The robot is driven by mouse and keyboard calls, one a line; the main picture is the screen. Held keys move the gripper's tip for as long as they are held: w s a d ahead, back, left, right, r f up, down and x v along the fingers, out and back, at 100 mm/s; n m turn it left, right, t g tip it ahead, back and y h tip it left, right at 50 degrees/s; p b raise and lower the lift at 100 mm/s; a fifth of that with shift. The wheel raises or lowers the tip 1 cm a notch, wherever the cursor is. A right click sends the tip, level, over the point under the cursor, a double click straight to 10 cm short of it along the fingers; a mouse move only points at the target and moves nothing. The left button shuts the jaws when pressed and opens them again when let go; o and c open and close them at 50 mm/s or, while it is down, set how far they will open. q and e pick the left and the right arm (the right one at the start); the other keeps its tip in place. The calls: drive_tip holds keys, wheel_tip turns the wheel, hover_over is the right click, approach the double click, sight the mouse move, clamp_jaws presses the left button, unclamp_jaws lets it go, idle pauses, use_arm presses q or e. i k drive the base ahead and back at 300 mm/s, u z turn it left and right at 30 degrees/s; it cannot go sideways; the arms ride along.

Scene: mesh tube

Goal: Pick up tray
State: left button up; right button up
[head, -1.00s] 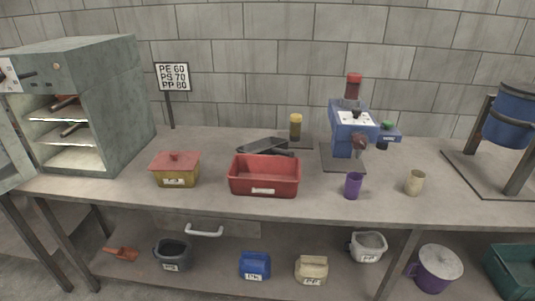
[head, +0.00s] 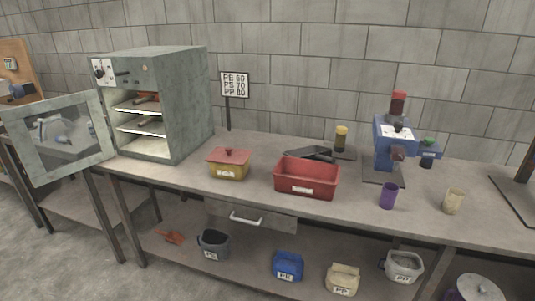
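A red rectangular tray (head: 307,179) with raised walls and a white label on its front stands upright on the workbench (head: 340,212), near the middle of the head view. Its inside looks empty. A dark flat item (head: 310,153) lies just behind it, partly hidden by it. A grey oven (head: 180,105) at the left has its door (head: 60,140) open and lit shelves inside, with small reddish-brown things on them. Neither of my grippers is in view.
A yellow pot with a red lid (head: 229,164) stands left of the tray. A blue machine (head: 394,145), a purple cup (head: 388,196) and a beige cup (head: 453,201) stand right of it. A sign (head: 235,86) rises behind. Labelled containers sit on the lower shelf.

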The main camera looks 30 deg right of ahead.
sight(316, 158)
drive_tip(key=u, duration=0.55)
drive_tip(key=i, duration=0.9)
drive_tip(key=z, duration=0.45)
drive_tip(key=i, duration=0.8)
drive_tip(key=z, duration=0.9)
